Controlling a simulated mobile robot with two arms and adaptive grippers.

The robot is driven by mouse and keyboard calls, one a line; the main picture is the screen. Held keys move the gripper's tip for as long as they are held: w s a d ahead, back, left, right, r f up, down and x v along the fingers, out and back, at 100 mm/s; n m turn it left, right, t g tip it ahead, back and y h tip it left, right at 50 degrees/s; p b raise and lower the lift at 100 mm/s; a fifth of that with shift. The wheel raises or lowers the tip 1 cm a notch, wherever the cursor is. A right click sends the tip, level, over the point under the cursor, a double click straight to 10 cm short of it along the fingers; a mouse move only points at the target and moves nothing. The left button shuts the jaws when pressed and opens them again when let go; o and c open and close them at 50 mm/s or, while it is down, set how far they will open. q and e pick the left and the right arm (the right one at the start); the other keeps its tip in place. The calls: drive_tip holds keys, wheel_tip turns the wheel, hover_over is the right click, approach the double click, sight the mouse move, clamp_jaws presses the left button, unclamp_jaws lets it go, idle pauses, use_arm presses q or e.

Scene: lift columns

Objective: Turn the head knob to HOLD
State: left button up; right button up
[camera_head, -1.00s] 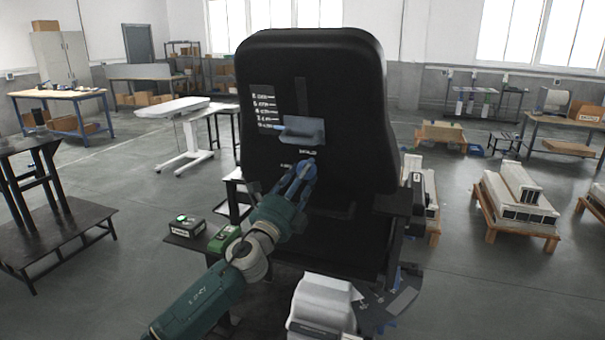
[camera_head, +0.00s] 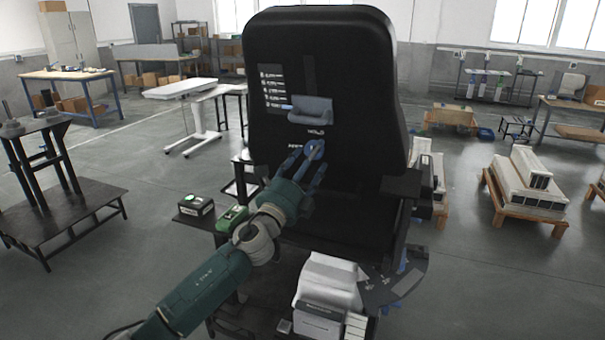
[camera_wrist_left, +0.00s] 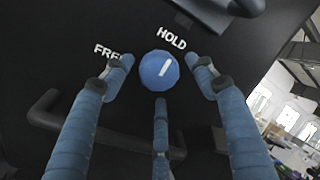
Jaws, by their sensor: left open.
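The head knob (camera_wrist_left: 159,70) is blue and round with a white line on its face. In the left wrist view the line slants up and right, roughly toward the HOLD label (camera_wrist_left: 172,38). The FREE label (camera_wrist_left: 107,50) is left of the knob, its end hidden by a finger. The knob (camera_head: 314,148) also shows on the tall black back panel (camera_head: 350,70). My left gripper (camera_wrist_left: 160,84) is open, its three blue fingers spread around the knob. Gaps show between the fingertips and the knob. In the head view the gripper (camera_head: 308,160) partly covers the knob area. My right gripper is out of view.
A grey-blue block (camera_head: 311,109) sticks out of the panel just above the knob, beside a printed scale (camera_head: 272,87). A dark bar (camera_wrist_left: 60,115) lies below left of the knob in the wrist view.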

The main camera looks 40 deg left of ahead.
use_arm(q)
drive_tip(key=v, duration=1.1)
drive_tip(key=shift+d, duration=0.2)
